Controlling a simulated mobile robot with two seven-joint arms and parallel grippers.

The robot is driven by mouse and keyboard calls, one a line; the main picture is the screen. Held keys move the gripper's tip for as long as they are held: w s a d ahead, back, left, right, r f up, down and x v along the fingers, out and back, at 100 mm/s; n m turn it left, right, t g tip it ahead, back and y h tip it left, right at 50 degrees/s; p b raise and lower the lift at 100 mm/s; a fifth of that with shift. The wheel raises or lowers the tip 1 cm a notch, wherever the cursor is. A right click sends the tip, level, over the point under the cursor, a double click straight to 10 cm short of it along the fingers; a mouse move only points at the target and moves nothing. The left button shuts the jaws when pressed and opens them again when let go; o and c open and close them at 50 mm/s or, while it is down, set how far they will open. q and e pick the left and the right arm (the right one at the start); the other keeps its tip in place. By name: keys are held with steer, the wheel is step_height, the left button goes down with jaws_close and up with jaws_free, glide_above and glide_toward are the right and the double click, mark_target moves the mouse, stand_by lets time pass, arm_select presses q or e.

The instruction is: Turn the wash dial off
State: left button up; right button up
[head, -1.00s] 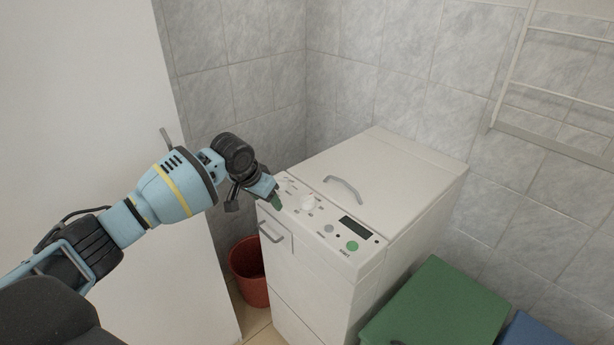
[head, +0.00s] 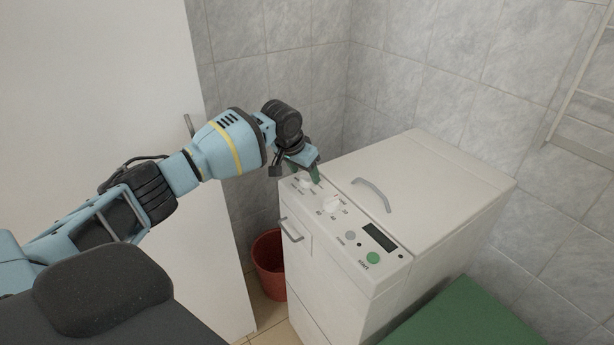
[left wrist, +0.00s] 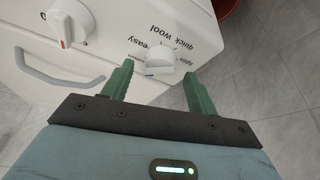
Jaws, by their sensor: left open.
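A white top-loading washer has a control panel (head: 345,228) with two white dials. The dial at the panel's far left end (head: 305,183) has "quick wool", "easy" and "spin" printed around it in the left wrist view (left wrist: 160,60), and looks like the wash dial. The second dial (head: 332,203) shows a red mark in the left wrist view (left wrist: 72,22). My left gripper (left wrist: 159,72) is open, its green fingertips on either side of the far-left dial. I cannot tell if they touch it. My right gripper is not in view.
The panel also has a grey button (head: 350,235), a dark display (head: 379,237) and a green start button (head: 373,258). A grey handle (head: 291,230) sticks out of the front. A red bucket (head: 269,265) stands left of the washer, a green box (head: 465,315) at its right.

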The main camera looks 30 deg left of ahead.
arm_select(q)
steer(key=shift+x, duration=0.9)
steer(key=shift+w+f, duration=0.1)
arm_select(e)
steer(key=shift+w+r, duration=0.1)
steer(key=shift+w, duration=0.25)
arm_select(q)
steer(key=c, duration=1)
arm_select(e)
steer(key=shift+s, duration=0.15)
